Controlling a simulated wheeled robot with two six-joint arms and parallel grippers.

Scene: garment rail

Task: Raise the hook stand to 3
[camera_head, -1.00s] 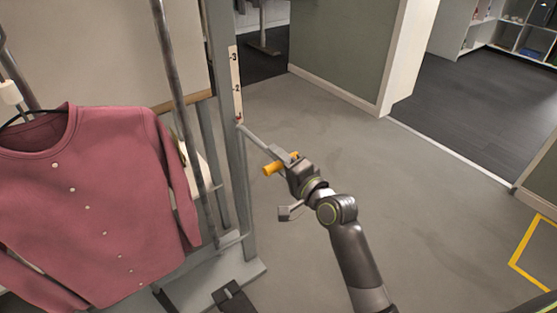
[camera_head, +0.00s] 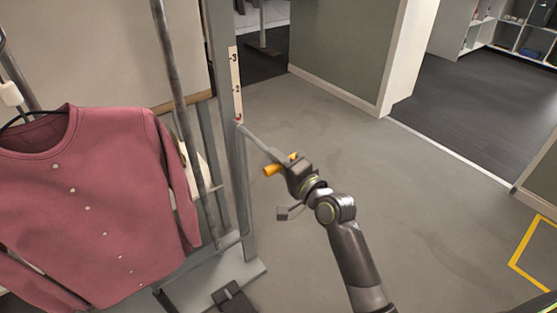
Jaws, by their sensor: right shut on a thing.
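The hook stand's grey upright post (camera_head: 237,165) stands left of centre. A pale scale strip (camera_head: 235,84) on it shows the numbers 3 and 2, with a red mark (camera_head: 239,121) near the strip's lower end, below the 2. A thin grey bar (camera_head: 262,143) runs from the post at that mark down to the right, to an orange handle (camera_head: 273,170). My right gripper (camera_head: 289,166) is shut on the orange handle and covers part of it. My left gripper is not in view.
A dusty-red buttoned cardigan (camera_head: 85,205) hangs on a hanger at the left. Grey metal poles (camera_head: 178,95) and a grey base plate (camera_head: 215,280) stand beside it. The grey floor (camera_head: 430,215) right of my right arm is clear. A green wall section (camera_head: 340,45) stands behind.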

